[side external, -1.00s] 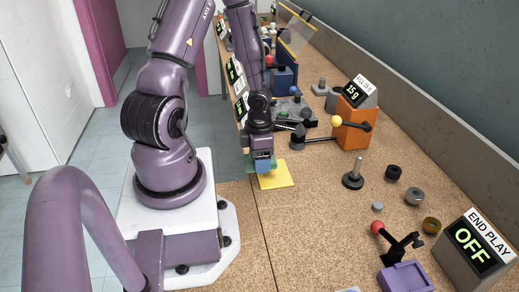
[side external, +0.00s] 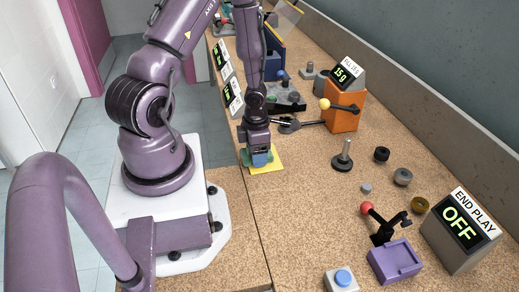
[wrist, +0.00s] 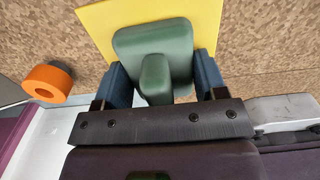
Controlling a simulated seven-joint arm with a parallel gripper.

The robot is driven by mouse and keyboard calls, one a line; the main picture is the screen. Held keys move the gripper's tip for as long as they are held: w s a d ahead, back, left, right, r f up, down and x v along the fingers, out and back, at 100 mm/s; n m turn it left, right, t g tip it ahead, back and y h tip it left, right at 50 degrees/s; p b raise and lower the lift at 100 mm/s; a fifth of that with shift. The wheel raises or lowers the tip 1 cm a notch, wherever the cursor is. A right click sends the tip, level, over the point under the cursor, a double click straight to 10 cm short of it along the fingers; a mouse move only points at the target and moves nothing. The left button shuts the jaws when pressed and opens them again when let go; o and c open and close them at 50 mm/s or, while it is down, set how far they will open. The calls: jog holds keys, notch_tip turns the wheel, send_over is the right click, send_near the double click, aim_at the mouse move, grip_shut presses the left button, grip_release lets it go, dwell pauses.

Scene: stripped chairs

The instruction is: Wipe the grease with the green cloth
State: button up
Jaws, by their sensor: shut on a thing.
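My gripper (side external: 257,156) is at the table's left side, low over a yellow square (side external: 275,166). In the wrist view its two blue fingers (wrist: 160,78) are closed on the raised grip of a green pad (wrist: 140,40), which I take for the green cloth. The pad (side external: 262,160) mostly hides under the fingers in the side view. It overlaps the yellow square (wrist: 98,20) in the wrist view; whether they touch, I cannot tell. No separate grease mark is distinguishable, and part of the square is hidden by the pad.
An orange ring (wrist: 45,82) lies left of the gripper in the wrist view. An orange block with a lever (side external: 345,112), a black-based post (side external: 342,156) and a purple tray (side external: 396,262) stand to the right. Bare tabletop (side external: 300,215) lies in front.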

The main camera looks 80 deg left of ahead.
jog(key=shift+s, duration=0.9)
jog(key=shift+s+r, duration=0.15)
jog(key=shift+r, duration=0.05)
jog(key=shift+a+r, duration=0.1)
jog(key=shift+r, duration=3.8)
